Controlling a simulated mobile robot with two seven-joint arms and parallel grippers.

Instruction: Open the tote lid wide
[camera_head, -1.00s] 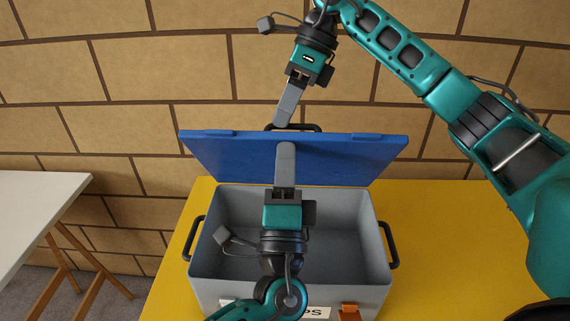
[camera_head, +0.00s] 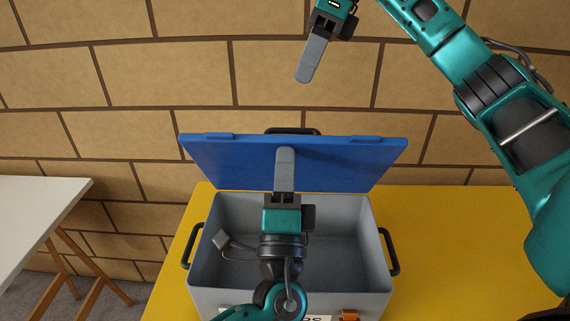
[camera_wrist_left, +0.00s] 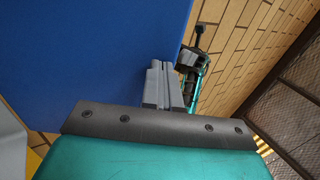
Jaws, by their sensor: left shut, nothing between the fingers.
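The grey tote (camera_head: 340,210) stands on the yellow table, its inside open to view and looking empty. Its blue lid (camera_head: 225,160) is raised at the back edge, tilted up and back, with a black handle (camera_head: 292,130) at its top. My left gripper (camera_head: 285,152) is shut and empty, with its fingers up against or just before the lid's inner face; contact is not certain. In the left wrist view the shut fingers (camera_wrist_left: 162,85) are beside the blue lid (camera_wrist_left: 90,60). My right gripper (camera_head: 303,78) is above the lid, apart from it; its fingers look together with nothing held.
The yellow table top (camera_head: 450,235) is clear to the right of the tote. A brick-patterned wall (camera_head: 180,75) stands behind the lid. A white table (camera_head: 35,210) is at the left. An orange latch (camera_head: 349,315) is on the tote's front.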

